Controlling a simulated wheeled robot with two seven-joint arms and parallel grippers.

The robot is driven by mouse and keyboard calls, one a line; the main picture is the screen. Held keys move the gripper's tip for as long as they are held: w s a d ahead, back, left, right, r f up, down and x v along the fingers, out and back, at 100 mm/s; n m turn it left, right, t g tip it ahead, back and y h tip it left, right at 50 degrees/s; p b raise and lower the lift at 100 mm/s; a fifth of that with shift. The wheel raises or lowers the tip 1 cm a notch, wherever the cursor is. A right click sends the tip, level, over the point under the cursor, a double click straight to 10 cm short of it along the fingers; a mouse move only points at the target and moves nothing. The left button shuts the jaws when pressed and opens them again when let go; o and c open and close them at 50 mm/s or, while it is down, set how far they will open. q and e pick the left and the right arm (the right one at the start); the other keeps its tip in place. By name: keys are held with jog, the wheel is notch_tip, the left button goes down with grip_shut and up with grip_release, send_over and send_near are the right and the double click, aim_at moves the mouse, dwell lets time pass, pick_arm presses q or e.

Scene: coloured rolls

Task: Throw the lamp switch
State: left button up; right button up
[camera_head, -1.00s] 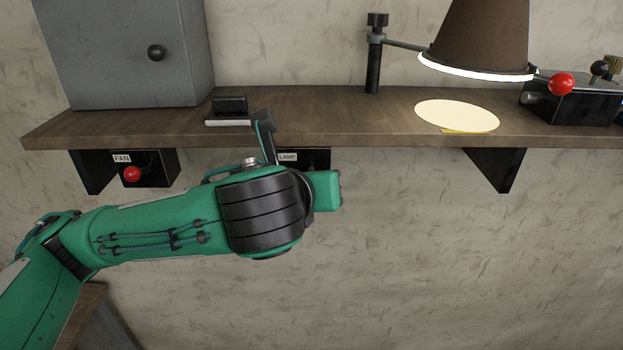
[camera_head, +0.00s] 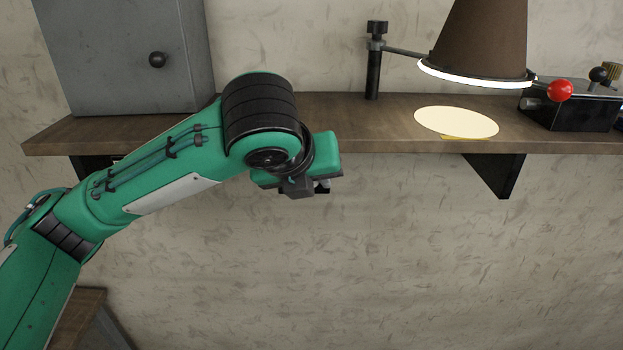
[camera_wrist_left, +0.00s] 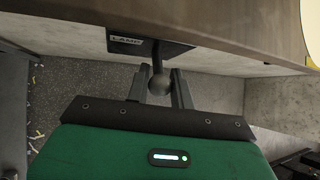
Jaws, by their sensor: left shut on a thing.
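The lamp switch box (camera_wrist_left: 150,46), with its LAMP label, is under the shelf edge in the left wrist view. Its dark lever ends in a round knob (camera_wrist_left: 159,84). My left gripper (camera_wrist_left: 159,90) is shut on this knob, with one finger on each side. In the head view my left gripper (camera_head: 318,186) is just below the shelf front, and my wrist hides the switch. The lamp (camera_head: 482,40) hangs over the shelf on the right; its rim glows and a bright patch (camera_head: 456,121) lies beneath it. My right gripper is not in view.
The wooden shelf (camera_head: 370,138) runs across the wall. A grey cabinet (camera_head: 125,60) stands on its left, and a black box with a red knob (camera_head: 560,91) on its right. A bracket (camera_head: 495,175) hangs below the shelf. The wall below right is clear.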

pick_arm(q)
jog(key=o, duration=0.7)
jog(key=shift+r, duration=0.1)
jog(key=shift+s+a+r, duration=0.1)
jog(key=shift+s+r, duration=0.05)
jog(key=shift+r, duration=0.05)
jog(key=b+v, duration=0.5)
jog(key=v, duration=0.8)
